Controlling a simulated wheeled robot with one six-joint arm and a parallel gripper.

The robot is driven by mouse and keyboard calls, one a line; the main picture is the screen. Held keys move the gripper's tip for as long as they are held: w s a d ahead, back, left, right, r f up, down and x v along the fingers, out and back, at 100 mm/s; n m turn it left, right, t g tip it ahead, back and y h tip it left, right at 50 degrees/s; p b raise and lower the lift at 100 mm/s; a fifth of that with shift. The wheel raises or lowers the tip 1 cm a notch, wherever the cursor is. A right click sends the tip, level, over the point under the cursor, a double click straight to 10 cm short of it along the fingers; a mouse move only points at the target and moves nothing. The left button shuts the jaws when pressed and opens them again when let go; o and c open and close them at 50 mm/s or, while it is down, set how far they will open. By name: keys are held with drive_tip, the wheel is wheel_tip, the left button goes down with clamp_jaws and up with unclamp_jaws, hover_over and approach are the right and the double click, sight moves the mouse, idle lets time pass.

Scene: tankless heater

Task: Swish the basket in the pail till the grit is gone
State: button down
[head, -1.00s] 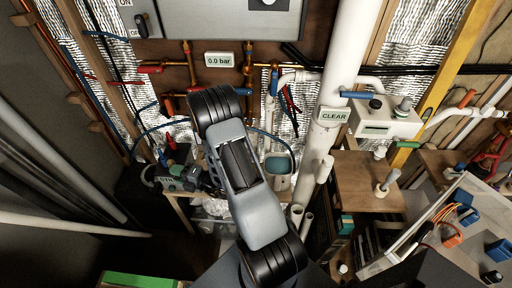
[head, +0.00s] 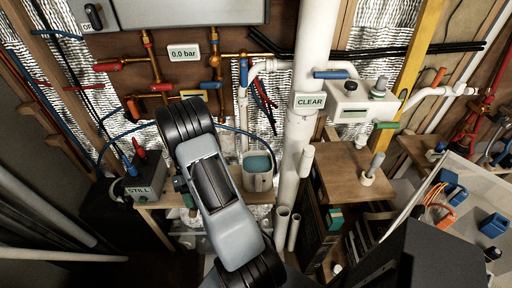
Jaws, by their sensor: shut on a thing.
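A pale pail (head: 257,183) with blue-green water (head: 258,164) in it stands on the wooden bench, just right of my arm. No basket shows in it, and I cannot make out any grit. My arm reaches over the bench left of the pail. Its links hide my gripper and whatever is in it. A small dark green part (head: 180,184) shows at the arm's left edge; I cannot tell what it belongs to. A dark box (head: 130,183) with red and blue levers and a "STILL" label (head: 145,191) sits on the bench's left end.
A white vertical pipe (head: 297,140) labelled "CLEAR" (head: 310,101) rises right of the pail. Copper pipes and a "0.0 bar" gauge (head: 184,52) are on the wall behind. A wooden shelf (head: 350,172) stands to the right. Pale tubes (head: 283,225) stand in front.

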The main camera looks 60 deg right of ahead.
drive_tip(key=s+d+f+n+h+b, duration=0.15)
drive_tip(key=d+h, duration=0.25)
drive_tip(key=d, duration=0.4)
drive_tip(key=s+d+n+h+b, duration=0.2)
drive_tip(key=d+h, duration=0.1)
drive_tip(key=d, duration=0.4)
wheel_tip(320, 180, up, 6)
drive_tip(key=r+n+t+h+b, duration=0.1)
drive_tip(key=n+t+h+b, duration=0.15)
drive_tip(key=h, duration=0.25)
hover_over(257, 175)
drive_tip(key=w+d, duration=0.4)
drive_tip(key=d, duration=0.1)
drive_tip(key=shift+s+d+f, duration=0.1)
drive_tip(key=shift+s+f, duration=0.05)
drive_tip(key=shift+f, duration=0.1)
drive_tip(key=shift+b, duration=0.7)
wheel_tip(257, 175, down, 14)
drive_tip(key=b, duration=1.6)
drive_tip(key=shift+r, duration=0.15)
